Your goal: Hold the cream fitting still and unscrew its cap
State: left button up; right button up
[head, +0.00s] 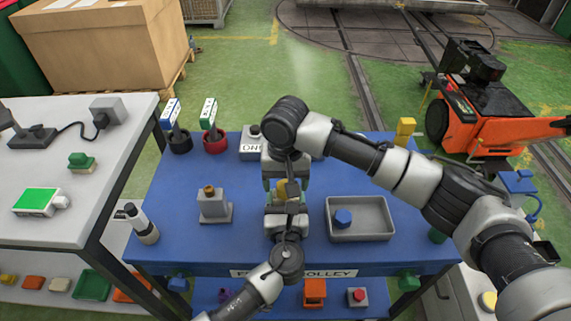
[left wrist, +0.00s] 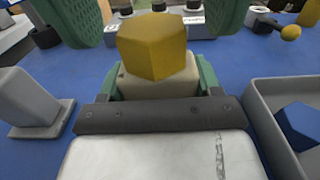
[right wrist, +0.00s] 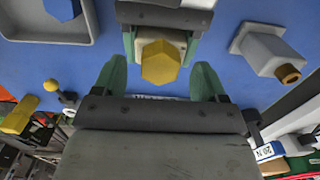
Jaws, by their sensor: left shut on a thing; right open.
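The cream fitting (left wrist: 158,88) is held between the green fingers of my left gripper (head: 284,207), low over the blue trolley top. Its mustard-yellow hexagonal cap (left wrist: 158,45) sits on the fitting and points away from the left gripper. The cap also shows in the right wrist view (right wrist: 160,62). My right gripper (right wrist: 158,68) faces the left one, with its green fingers apart on either side of the cap. A gap shows between each finger and the cap. In the head view the cap (head: 282,188) shows between the two grippers.
A grey fitting (head: 213,206) with a brown top stands on the blue trolley (head: 170,235) at left. A grey tray (head: 375,238) with a blue cap (head: 343,217) lies at right. Round holders and a labelled box (head: 250,146) line the back edge. A white-topped bench (head: 70,225) adjoins at left.

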jog(key=shift+f, duration=0.9)
jog(key=c, duration=1)
jog(key=n, duration=0.6)
jog(key=shift+c, duration=0.2)
